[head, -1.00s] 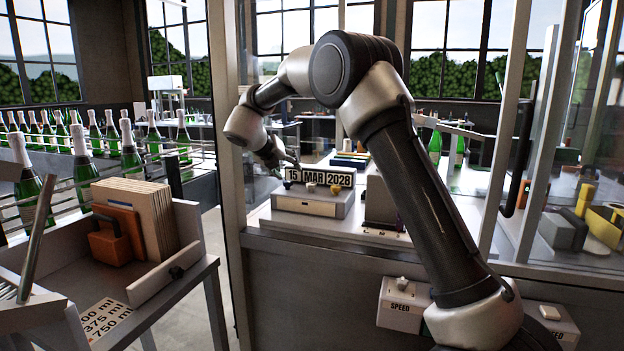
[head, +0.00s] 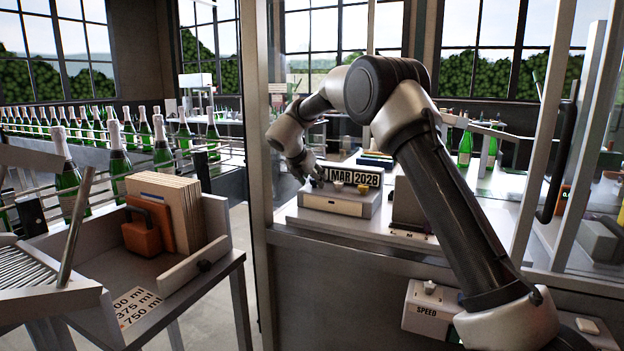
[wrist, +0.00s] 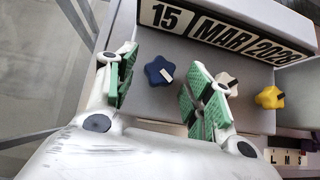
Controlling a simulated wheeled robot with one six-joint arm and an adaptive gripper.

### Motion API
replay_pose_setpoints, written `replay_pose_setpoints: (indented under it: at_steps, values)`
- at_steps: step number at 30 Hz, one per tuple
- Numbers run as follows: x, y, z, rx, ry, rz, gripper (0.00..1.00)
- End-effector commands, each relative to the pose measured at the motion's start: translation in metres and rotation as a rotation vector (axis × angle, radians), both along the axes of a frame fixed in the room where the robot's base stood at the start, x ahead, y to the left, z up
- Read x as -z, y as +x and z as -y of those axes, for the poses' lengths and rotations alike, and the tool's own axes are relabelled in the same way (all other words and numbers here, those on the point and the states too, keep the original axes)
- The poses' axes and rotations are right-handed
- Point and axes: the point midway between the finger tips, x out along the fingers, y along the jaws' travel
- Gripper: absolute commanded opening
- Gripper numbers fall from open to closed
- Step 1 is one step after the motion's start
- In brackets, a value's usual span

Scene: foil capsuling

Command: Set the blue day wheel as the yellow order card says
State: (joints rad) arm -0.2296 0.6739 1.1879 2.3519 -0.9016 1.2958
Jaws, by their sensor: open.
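The blue day wheel (wrist: 158,70) is a lobed knob with a white mark, on the front of the date unit (head: 338,202). In the wrist view it lies between the two green-padded fingers of my gripper (wrist: 159,68), with gaps on both sides. The gripper is open. The day window (wrist: 166,17) above the wheel reads 15. MAR and 2028 stand to its right. In the head view my gripper (head: 314,178) is at the unit's left end and hides the 15 and the blue wheel. I cannot make out a yellow order card.
A white wheel (wrist: 228,83) and a yellow wheel (wrist: 270,97) sit right of the blue one, the white close to my right finger. A grey block (head: 408,200) stands right of the unit. A glass-panel post (head: 255,150) stands left of it.

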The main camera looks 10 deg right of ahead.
Motion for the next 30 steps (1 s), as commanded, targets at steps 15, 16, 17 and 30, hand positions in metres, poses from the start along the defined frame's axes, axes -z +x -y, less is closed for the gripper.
replay_pose_setpoints:
  at_steps: [15, 16, 17, 30]
  values:
    - [-0.0001, -0.0004, 0.0002, -0.001, -0.001, -0.001, 0.07]
    - [-0.0001, -0.0005, 0.0004, -0.004, -0.001, -0.001, 0.07]
    - [-0.0002, -0.0005, 0.0005, -0.007, -0.001, -0.001, 0.07]
    - [-0.0004, -0.0029, 0.0056, -0.223, 0.000, -0.001, 0.07]
